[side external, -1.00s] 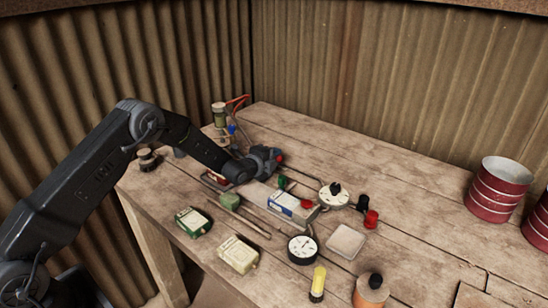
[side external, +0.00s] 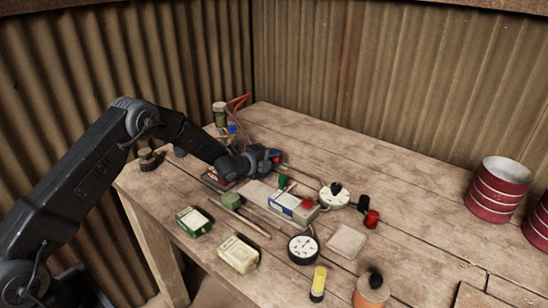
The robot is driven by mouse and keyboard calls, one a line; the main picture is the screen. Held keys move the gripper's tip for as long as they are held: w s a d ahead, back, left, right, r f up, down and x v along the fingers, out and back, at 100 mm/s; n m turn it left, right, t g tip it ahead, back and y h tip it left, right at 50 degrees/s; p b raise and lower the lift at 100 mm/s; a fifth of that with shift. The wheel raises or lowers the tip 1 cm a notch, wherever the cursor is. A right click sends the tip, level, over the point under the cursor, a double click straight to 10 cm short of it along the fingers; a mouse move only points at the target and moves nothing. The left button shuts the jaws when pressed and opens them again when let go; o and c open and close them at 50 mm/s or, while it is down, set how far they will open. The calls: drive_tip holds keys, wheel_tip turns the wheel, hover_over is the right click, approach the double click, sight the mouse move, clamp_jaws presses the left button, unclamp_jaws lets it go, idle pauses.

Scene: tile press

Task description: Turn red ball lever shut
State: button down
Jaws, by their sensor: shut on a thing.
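My gripper (side external: 272,157) is at the back middle of the table, low over the work, with its jaws shut. A small red ball (side external: 277,160) shows right at its fingertips, and the jaws appear to be closed on it. The lever's arm and pivot are mostly hidden behind the gripper, so its angle cannot be told. A thin pipe runs from near the gripper toward a round white valve (side external: 335,196) with a black knob.
A grey block with a blue-white label (side external: 284,202) and red button (side external: 307,202) sits in front of the gripper. Green (side external: 194,221) and cream (side external: 238,254) boxes, a black-rimmed dial (side external: 303,249) and a yellow torch (side external: 318,283) lie nearer.

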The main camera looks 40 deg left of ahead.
drive_tip(key=shift+s+a+m+g+h, duration=0.1)
drive_tip(key=shift+s+m+g+h, duration=0.2)
drive_tip(key=shift+m+h, duration=0.45)
drive_tip(key=shift+s+a+m+g+h, duration=0.15)
drive_tip(key=shift+m+g+h, duration=0.3)
drive_tip(key=shift+h, duration=0.4)
drive_tip(key=shift+s+d+m+g+h, duration=0.1)
drive_tip(key=shift+s+m+g+h, duration=0.15)
drive_tip(key=shift+m+h, duration=0.5)
drive_tip(key=c, duration=0.9)
unclamp_jaws()
drive_tip(key=shift+c, duration=0.2)
